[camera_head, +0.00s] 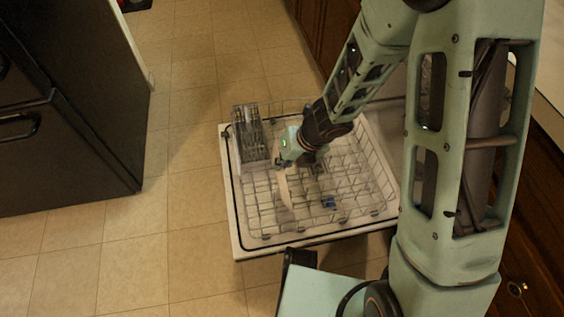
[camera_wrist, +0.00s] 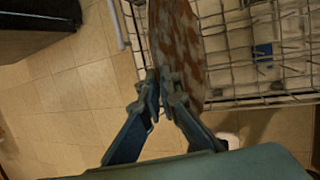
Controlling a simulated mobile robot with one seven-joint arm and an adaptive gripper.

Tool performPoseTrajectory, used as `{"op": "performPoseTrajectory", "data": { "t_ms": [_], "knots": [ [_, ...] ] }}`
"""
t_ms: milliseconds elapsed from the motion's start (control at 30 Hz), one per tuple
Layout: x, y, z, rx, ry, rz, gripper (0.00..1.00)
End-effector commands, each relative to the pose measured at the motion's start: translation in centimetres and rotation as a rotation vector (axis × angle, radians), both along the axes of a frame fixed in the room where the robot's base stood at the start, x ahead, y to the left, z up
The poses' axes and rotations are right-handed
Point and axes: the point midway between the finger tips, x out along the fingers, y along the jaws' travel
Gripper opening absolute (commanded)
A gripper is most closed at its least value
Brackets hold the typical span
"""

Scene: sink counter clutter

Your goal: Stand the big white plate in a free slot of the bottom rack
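The big plate (camera_head: 284,188) shows as a pale, thin, near-upright shape below my gripper (camera_head: 287,160), inside the outline of the bottom rack (camera_head: 355,190). In the wrist view the plate (camera_wrist: 180,45) is whitish with brown patches and is seen steeply from the side. My gripper's fingertips (camera_wrist: 162,88) are close together at the plate's near edge and appear shut on it. The rack's wire slots (camera_wrist: 245,45) lie to the right of the plate in that view. Whether the plate's lower edge touches the wires is hidden.
The rack sits on the open dishwasher door (camera_head: 240,240). A grey cutlery basket (camera_head: 250,135) stands at its back left. A small blue item (camera_head: 328,202) lies in the rack's front part. A dark appliance (camera_head: 70,110) stands at left, with bare tiled floor between.

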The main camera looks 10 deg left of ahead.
Motion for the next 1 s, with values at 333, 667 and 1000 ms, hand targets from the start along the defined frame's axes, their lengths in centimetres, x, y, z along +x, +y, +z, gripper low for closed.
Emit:
{"op": "performPoseTrajectory", "data": {
  "t_ms": [333, 667, 1000],
  "knots": [
    [0.06, 0.07, 0.04, 0.002, -0.002, 0.001, 0.0],
    [0.06, 0.06, -0.44, 0.002, -0.002, 0.001, 0.0],
    [0.04, 0.03, -0.52, 0.0, -0.001, 0.0, 0.25]
  ]
}}
